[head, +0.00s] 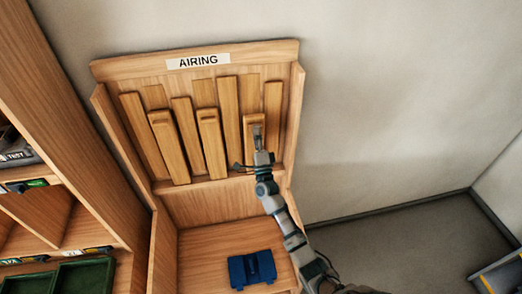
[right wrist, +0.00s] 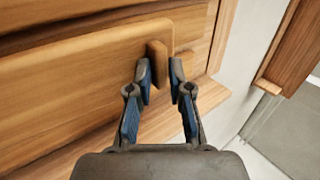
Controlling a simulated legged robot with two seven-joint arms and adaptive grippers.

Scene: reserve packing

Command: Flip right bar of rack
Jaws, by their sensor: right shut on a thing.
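The wooden rack (head: 112,67) labelled AIRING stands against the wall and holds several upright wooden bars. Three bars show a raised grip near the top: a left one (head: 174,150), a middle one (head: 212,150) and a right one (head: 247,130). My right gripper (head: 258,135) is over the right bar and hides part of it. In the right wrist view my right gripper (right wrist: 165,82) is shut on the wooden grip (right wrist: 157,60) at the end of the right bar (right wrist: 90,82). My left gripper is not in view.
A blue object (head: 252,269) lies on the wooden surface (head: 205,245) below the rack. A wooden shelf unit (head: 75,120) with a green tray (head: 84,276) stands at the left. Bare wall (head: 400,90) and open floor (head: 410,235) lie to the right.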

